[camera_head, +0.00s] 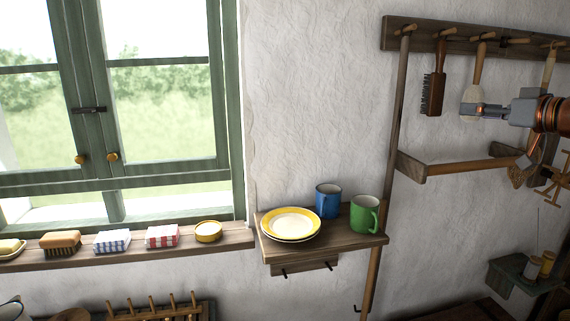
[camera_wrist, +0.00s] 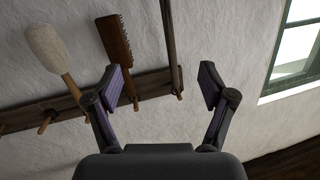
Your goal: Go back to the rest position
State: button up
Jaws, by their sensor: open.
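My gripper (camera_head: 472,108) is at the upper right in the head view, in front of the hanging tools on the wall. In the wrist view my gripper (camera_wrist: 158,85) has its two fingers spread wide with nothing between them. Behind the fingers are a brown brush (camera_wrist: 115,45) and a pale round-headed tool (camera_wrist: 48,50) hanging from a wooden peg rail (camera_wrist: 150,85). In the head view the brush (camera_head: 433,92) hangs just left of my gripper, and the pale tool (camera_head: 472,98) is partly hidden behind it.
A small wall shelf (camera_head: 285,255) holds a yellow-rimmed plate (camera_head: 290,223), a blue mug (camera_head: 328,201) and a green mug (camera_head: 365,214). A wooden bracket rail (camera_head: 460,168) juts out below my gripper. The window sill (camera_head: 130,250) carries several small items. Bare wall lies between window and rail.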

jog(key=a+f+m+g+y, duration=0.1)
jog(key=a+f+g, duration=0.4)
jog(key=a+f, duration=0.8)
jog(key=s+a+f+g, duration=0.3)
jog(key=s+a+f, duration=0.2)
jog(key=a, duration=0.3)
jog(key=s+a+f+g, duration=0.2)
jog(key=s+a+f, duration=0.3)
jog(key=a+f, duration=0.15)
jog(key=s+a+f+g+h, duration=0.2)
jog(key=s+f, duration=0.4)
jog(key=s, duration=0.4)
jog(key=s+a+f+m+g+h, duration=0.1)
jog(key=s+f+g, duration=0.3)
jog(key=s, duration=0.6)
notch_tip(320, 180, down, 2)
jog(key=shift+a+f+h, duration=0.1)
jog(key=shift+a+h, duration=0.5)
jog(key=shift+a, duration=0.1)
jog(key=s+d+f, duration=0.1)
jog(key=s, duration=0.1)
jog(key=s+d+f+g+h, duration=0.1)
jog(key=s, duration=0.2)
jog(key=s+d+f+h, duration=0.1)
jog(key=s, duration=0.1)
jog(key=shift+s+d+f, duration=0.2)
jog(key=shift+s+f, duration=0.2)
jog(key=shift+c, duration=0.3)
